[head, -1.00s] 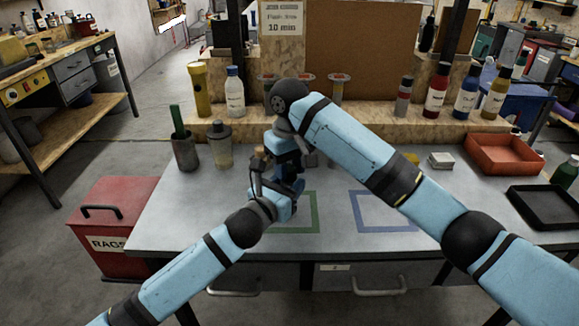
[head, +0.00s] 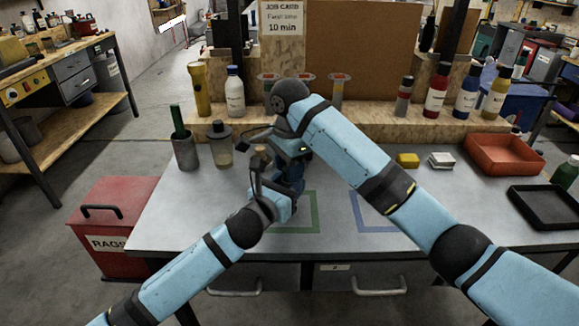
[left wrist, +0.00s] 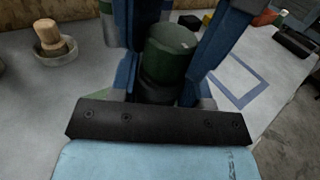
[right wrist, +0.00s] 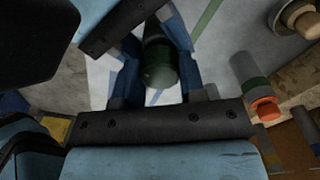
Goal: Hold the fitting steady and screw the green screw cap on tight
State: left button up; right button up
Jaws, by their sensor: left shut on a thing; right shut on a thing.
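The green screw cap (left wrist: 172,48) sits on top of the dark upright fitting (left wrist: 158,90) in the left wrist view. My left gripper (head: 287,196) is shut on the fitting, above the green-outlined square (head: 316,215) on the bench; its blue fingers stand either side in its wrist view. My right gripper (head: 290,160) is above it, shut on the cap; in the right wrist view the dark green cap (right wrist: 158,65) lies between its fingers. In the head view my grippers and right arm hide most of both parts. The thread and any gap under the cap cannot be seen.
A blue-outlined square (head: 370,226) is partly behind my right arm. A yellow block (head: 407,160), a white stack (head: 442,160), a red tray (head: 505,153) and a black tray (head: 545,206) stand right. A tumbler (head: 185,152) and a jar (head: 220,146) stand left. Bottles line the back shelf.

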jog(key=shift+m, duration=0.3)
jog(key=o, duration=1.1)
jog(key=shift+c, duration=0.8)
jog(key=n, duration=0.4)
jog(key=shift+n, duration=0.4)
jog(key=n, duration=0.4)
jog(key=shift+n, duration=0.4)
jog(key=n, duration=0.4)
jog(key=shift+n, duration=0.4)
jog(key=n, duration=0.5)
